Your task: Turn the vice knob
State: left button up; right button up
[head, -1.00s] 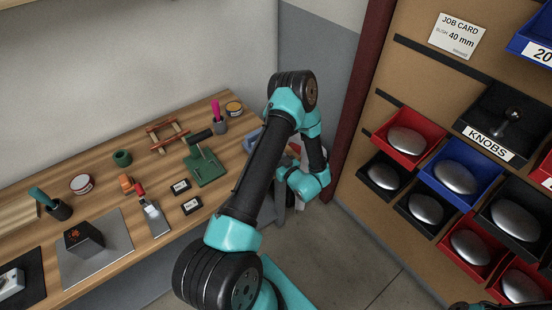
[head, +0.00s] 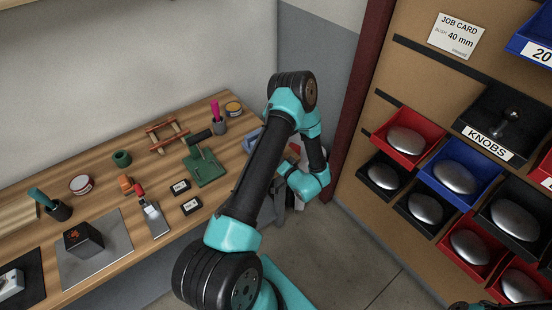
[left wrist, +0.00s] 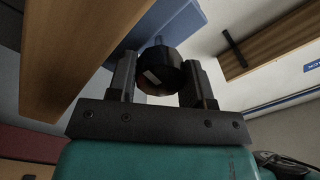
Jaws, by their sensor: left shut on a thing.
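The vice knob (left wrist: 160,72) is round and black with a pale mark, in the middle of the left wrist view. My left gripper (left wrist: 162,78) is shut on it, one finger on either side. The blue vice (left wrist: 182,22) shows behind the knob. In the head view, part of the blue vice (head: 253,140) shows at the bench's right end. My left arm hides the knob there, and my left gripper (head: 273,208) is only partly visible past the bench edge. My right gripper is not in view.
The wooden bench (head: 105,188) holds a green press (head: 204,166), a brush, tins and a dark block on a grey plate. At right, a rack carries several bins, including a black one labelled KNOBS (head: 487,142). Bare floor lies between bench and rack.

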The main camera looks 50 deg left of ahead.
pick_arm(q)
jog(key=m, duration=0.4)
jog(key=shift+f+m, duration=0.1)
jog(key=shift+m, duration=0.3)
jog(key=m, duration=0.5)
jog(key=shift+d, duration=0.1)
jog(key=o, duration=0.6)
jog(key=shift+o, duration=0.2)
jog(key=s+d, duration=0.2)
jog(key=d, duration=1.5)
jog(key=shift+d, duration=0.15)
